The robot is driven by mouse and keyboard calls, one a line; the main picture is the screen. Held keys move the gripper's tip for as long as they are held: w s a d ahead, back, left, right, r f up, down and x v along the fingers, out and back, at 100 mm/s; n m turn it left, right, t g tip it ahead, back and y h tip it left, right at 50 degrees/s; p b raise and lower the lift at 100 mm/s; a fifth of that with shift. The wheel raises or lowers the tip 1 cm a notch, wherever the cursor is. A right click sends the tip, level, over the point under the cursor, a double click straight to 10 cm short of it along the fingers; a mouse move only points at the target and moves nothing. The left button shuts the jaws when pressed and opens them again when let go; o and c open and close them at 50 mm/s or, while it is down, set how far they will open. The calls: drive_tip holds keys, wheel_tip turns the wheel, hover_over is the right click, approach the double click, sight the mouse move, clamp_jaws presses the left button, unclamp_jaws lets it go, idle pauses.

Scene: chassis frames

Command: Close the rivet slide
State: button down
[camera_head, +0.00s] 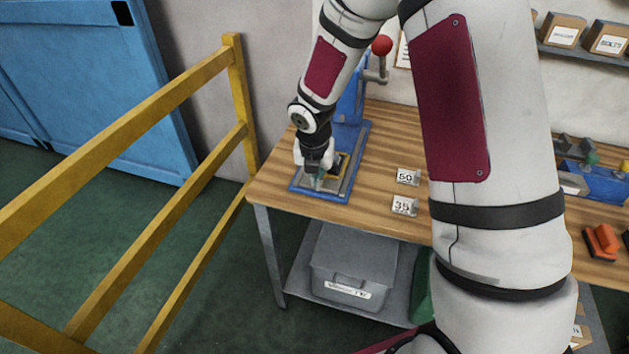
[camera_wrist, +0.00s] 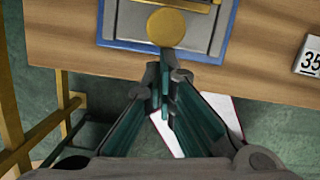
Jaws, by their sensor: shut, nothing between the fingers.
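The rivet slide is part of a blue press (camera_head: 350,105) at the left end of the wooden bench. In the wrist view its yellow plate with a round brass-coloured knob or pad (camera_wrist: 166,27) sits on a grey bed inside the blue base (camera_wrist: 231,35). My gripper (camera_head: 318,182) is over the front of the press base. In the wrist view my gripper (camera_wrist: 164,78) is shut and empty, its fingertips just below the round pad in the picture. I cannot tell whether they touch it. My arm hides part of the press in the head view.
A yellow railing (camera_head: 180,180) stands left of the bench (camera_head: 385,150). Number cards 50 (camera_head: 407,176) and 35 (camera_head: 404,206) stand right of the press. A grey bin (camera_head: 350,270) sits on the lower shelf. A red-knobbed lever (camera_head: 381,46) rises beside the press.

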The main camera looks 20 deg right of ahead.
drive_tip(key=w+d, duration=0.2)
drive_tip(key=w, duration=0.1)
drive_tip(key=w+d+b, duration=0.1)
drive_tip(key=w+d, duration=0.2)
drive_tip(key=w, duration=0.1)
drive_tip(key=w+d+b, duration=0.1)
drive_tip(key=w+d, duration=0.2)
drive_tip(key=w, duration=0.1)
drive_tip(key=shift+w, duration=0.1)
drive_tip(key=shift+w+d, duration=0.25)
drive_tip(key=shift+w, duration=0.05)
drive_tip(key=shift+r, duration=0.1)
